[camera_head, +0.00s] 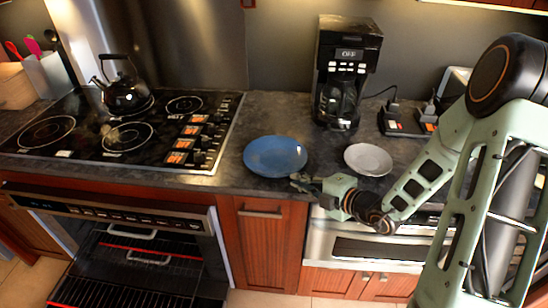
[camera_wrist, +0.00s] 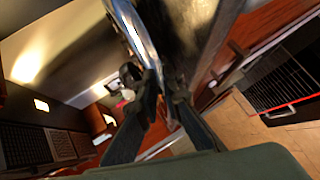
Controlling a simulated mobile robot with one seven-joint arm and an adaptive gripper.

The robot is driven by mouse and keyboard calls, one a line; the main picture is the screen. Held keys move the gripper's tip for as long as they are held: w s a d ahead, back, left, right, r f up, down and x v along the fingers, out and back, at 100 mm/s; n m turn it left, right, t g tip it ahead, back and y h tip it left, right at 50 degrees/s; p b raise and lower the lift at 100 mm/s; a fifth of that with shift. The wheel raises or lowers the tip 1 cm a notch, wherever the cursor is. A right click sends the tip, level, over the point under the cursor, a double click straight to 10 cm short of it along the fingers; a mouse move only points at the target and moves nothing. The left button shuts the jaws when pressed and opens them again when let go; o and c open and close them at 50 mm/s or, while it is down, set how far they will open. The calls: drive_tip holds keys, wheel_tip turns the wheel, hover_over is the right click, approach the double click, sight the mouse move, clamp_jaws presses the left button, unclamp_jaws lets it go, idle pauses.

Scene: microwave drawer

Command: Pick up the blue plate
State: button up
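The blue plate (camera_head: 275,156) lies on the dark counter between the stove and the coffee maker, close to the front edge. My gripper (camera_head: 301,181) is at its front right rim, reaching in from the right. In the wrist view the plate (camera_wrist: 134,30) shows nearly edge-on as a pale, shiny strip. Its rim runs down between the tips of my gripper (camera_wrist: 164,85). The two fingers lean in towards each other with only a narrow gap, and look closed on the rim. The exact contact is dark and partly hidden. The plate looks flat on the counter.
A white plate (camera_head: 368,159) lies to the right, behind my arm. The coffee maker (camera_head: 346,75) stands behind. The stove (camera_head: 130,130) with a black kettle (camera_head: 124,94) is at the left. Below it, the oven (camera_head: 130,260) stands open. Cabinets are below the counter.

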sight(283, 174)
drive_tip(key=x, duration=0.6)
drive_tip(key=shift+w+a+r, duration=0.1)
clamp_jaws()
drive_tip(key=shift+r+p, duration=0.1)
drive_tip(key=shift+p, duration=0.2)
